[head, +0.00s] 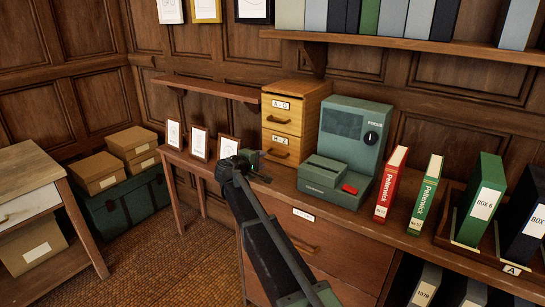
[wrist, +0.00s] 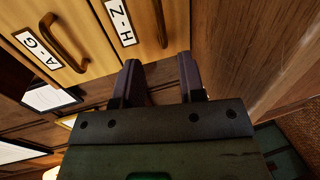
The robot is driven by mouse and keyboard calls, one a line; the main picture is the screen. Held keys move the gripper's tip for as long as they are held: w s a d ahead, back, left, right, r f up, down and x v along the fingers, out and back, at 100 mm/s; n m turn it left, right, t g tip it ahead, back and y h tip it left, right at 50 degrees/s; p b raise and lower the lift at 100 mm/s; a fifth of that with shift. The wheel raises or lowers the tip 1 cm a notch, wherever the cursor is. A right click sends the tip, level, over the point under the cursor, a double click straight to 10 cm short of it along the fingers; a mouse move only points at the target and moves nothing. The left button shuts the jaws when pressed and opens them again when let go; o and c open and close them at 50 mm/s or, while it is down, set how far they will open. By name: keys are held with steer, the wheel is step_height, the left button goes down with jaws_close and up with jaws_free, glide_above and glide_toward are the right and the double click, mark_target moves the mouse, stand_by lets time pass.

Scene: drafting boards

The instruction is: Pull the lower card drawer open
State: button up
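A light wooden card cabinet (head: 309,105) stands on the desk. Its upper drawer (head: 282,117) is labelled A-G and its lower drawer (head: 270,138) has a second white label. Both look shut. In the wrist view, the upper drawer's dark curved handle (wrist: 58,42) shows whole. The lower drawer's handle (wrist: 161,22) is cut off by the top edge. My gripper (head: 260,170) is just in front of and slightly left of the lower drawer. In the wrist view, its two fingers (wrist: 158,82) are apart with nothing between them, and the handle lies beyond them, apparently untouched.
A green machine (head: 345,145) stands right of the cabinet, with a red book (head: 390,183) and green book (head: 425,195) beyond. Three small frames (head: 198,142) stand to the left. A small shelf (head: 205,88) juts out above them. The desk front has a larger drawer (head: 330,255).

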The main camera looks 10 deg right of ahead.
mark_target(274, 154)
steer(key=b+x, duration=0.1)
steer(key=x, duration=0.8)
steer(key=shift+w+d+f+b, duration=0.15)
steer(key=shift+w+d+b, duration=0.1)
steer(key=shift+b, duration=0.15)
steer(key=shift+c, duration=0.2)
jaws_close()
